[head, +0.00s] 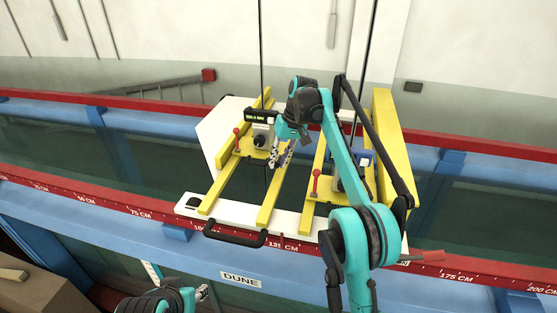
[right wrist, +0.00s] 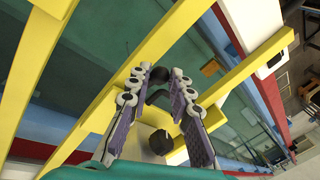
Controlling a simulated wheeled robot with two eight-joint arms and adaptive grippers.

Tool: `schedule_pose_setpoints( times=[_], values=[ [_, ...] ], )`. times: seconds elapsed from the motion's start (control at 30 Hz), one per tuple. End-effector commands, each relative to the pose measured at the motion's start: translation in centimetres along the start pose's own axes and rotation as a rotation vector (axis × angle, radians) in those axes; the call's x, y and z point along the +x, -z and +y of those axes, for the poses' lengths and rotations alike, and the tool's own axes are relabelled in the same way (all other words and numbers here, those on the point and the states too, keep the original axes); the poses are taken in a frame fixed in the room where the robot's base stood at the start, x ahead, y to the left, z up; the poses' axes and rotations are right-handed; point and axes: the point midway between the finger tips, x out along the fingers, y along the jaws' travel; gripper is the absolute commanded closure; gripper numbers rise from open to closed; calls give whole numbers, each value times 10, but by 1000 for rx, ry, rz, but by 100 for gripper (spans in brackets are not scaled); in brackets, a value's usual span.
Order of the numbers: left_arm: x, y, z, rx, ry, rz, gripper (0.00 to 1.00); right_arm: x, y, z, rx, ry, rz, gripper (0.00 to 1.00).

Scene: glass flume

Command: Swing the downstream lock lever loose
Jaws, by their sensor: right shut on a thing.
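A red-handled lever (head: 425,256) sticks out to the right at the front right of the white carriage (head: 290,220), along the red rail. Smaller red levers stand on the left yellow frame (head: 237,138) and the right yellow frame (head: 315,183). I cannot tell which is the downstream lock lever. My right gripper (head: 280,157) is over the carriage between the yellow frames. In the right wrist view, its fingers (right wrist: 158,80) are closed on a dark part (right wrist: 157,72) by a yellow bar. My left gripper (head: 202,292) is low in front of the flume, its fingers unclear.
The glass flume runs across the view with red rails (head: 95,206) and blue beams. A black handle (head: 235,234) is on the carriage front. Two thin dark rods rise from the carriage. A brown box (head: 35,285) is at lower left. My right arm crosses the right frame.

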Motion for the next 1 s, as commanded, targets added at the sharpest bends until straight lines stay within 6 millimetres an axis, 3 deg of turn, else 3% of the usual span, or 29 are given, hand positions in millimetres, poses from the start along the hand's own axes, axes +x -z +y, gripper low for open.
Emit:
schedule_pose_setpoints(
  times=[0.43,0.47,0.53,1.0],
  values=[
    [0,0,0,0,0,0,60,0,1,-1,6,16,-21,100],
    [0,0,0,0,0,0,60,0,1,-1,6,16,-21,74],
    [0,0,0,0,0,0,60,-1,1,-1,6,16,-22,58],
    [1,-1,0,0,0,0,60,1,0,-1,0,1,1,58]
  ],
)
